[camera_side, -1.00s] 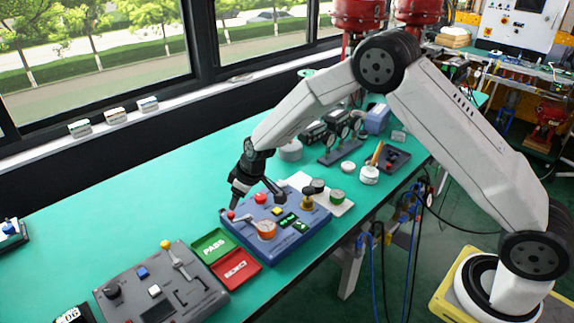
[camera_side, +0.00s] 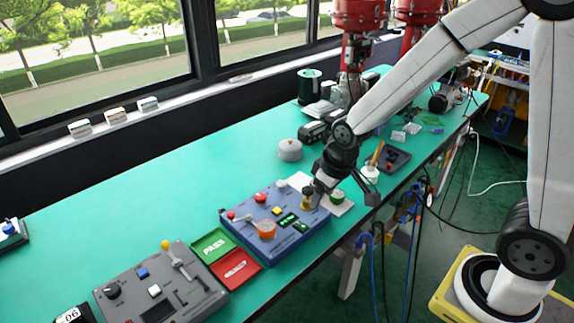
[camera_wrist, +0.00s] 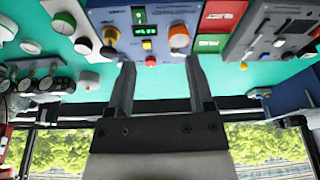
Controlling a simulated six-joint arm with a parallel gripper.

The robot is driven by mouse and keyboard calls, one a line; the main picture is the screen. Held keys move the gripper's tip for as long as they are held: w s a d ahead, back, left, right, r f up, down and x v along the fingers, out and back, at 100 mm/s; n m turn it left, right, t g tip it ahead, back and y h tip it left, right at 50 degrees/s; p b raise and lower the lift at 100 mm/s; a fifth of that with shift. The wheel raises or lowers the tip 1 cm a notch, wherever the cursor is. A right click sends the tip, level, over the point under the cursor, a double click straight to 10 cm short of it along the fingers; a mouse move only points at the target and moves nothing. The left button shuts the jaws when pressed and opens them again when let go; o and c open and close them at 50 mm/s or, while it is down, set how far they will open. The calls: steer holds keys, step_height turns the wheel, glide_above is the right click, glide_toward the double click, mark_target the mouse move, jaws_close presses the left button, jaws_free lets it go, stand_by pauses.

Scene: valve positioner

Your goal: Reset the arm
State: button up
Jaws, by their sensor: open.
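My gripper (camera_side: 345,194) is open with nothing between its fingers. In the side view it hangs above the right end of the blue control box, in front of the white plate. In the wrist view both dark fingers of my gripper (camera_wrist: 161,95) point up at the blue control box (camera_wrist: 125,15). The blue control box (camera_side: 284,243) carries an orange knob (camera_side: 266,229), red and yellow buttons, green displays and a brass-coloured knob (camera_side: 307,200). My arm partly hides the white plate (camera_side: 343,209) with its green-topped knob.
A grey control panel (camera_side: 192,302) and the green PASS tray (camera_side: 212,246) and red tray (camera_side: 236,270) lie to the left. A grey round-topped item (camera_side: 290,150) stands behind. The teal table's (camera_side: 130,205) left and back area is mostly clear.

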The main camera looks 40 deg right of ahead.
steer(key=s+d+m, duration=0.1)
steer(key=s, duration=0.7)
steer(key=shift+d+r, duration=0.15)
steer(key=shift+d, duration=0.15)
steer(key=shift+w, duration=0.1)
stand_by(0.3)
